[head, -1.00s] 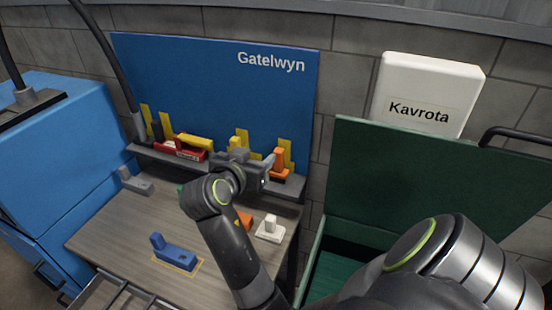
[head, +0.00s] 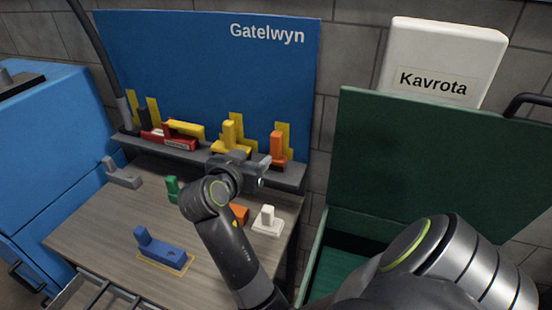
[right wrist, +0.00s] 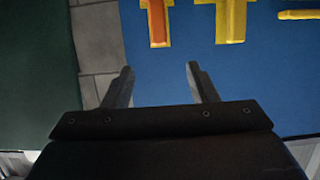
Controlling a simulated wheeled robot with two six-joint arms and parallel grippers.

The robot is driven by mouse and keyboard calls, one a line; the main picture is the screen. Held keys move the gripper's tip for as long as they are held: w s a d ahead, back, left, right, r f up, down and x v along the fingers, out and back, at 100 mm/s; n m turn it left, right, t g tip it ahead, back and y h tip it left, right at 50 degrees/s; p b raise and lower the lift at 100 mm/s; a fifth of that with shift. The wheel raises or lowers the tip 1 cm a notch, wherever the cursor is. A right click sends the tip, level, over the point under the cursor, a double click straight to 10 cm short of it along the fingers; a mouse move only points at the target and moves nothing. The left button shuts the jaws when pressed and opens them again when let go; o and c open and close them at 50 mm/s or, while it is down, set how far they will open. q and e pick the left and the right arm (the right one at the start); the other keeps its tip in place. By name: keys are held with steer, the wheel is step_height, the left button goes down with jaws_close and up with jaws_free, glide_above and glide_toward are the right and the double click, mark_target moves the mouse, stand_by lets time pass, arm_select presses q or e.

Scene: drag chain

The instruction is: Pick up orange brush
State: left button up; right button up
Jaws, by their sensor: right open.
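An orange brush (head: 277,147) stands on the grey shelf along the blue board, in front of a yellow strip. In the right wrist view, the orange brush (right wrist: 157,20) shows at the top, beyond the fingertips and slightly left of centre. Another orange piece (head: 239,213) is on the table, partly hidden by my right arm. My right gripper (head: 262,170) is just below and left of the shelf brush in the head view. In the right wrist view its fingers (right wrist: 160,72) are apart with nothing between them. My left gripper is not in view.
Green (head: 172,189), white (head: 268,221), blue (head: 162,249) and grey (head: 122,175) pieces are on the table (head: 100,221). An open green bin (head: 430,165) stands at the right.

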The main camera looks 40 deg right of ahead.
mark_target(275, 139)
steer(key=p+x, duration=0.4)
steer(key=x, duration=0.7)
steer(key=shift+w+d+p, duration=0.1)
steer(key=shift+d+p, duration=0.2)
steer(key=shift+d, duration=0.1)
steer(key=shift+w+d+p, duration=0.25)
steer(key=shift+d+p, duration=0.1)
steer(key=shift+p, duration=0.15)
steer(key=p+x, duration=0.2)
steer(key=x, duration=0.1)
steer(key=shift+d+r, duration=0.1)
steer(key=shift+d, duration=0.05)
steer(key=shift+w+d+f, duration=0.25)
steer(key=shift+d+f, duration=0.1)
steer(key=shift+d, duration=0.15)
steer(key=c, duration=1.1)
steer(key=shift+r, duration=0.1)
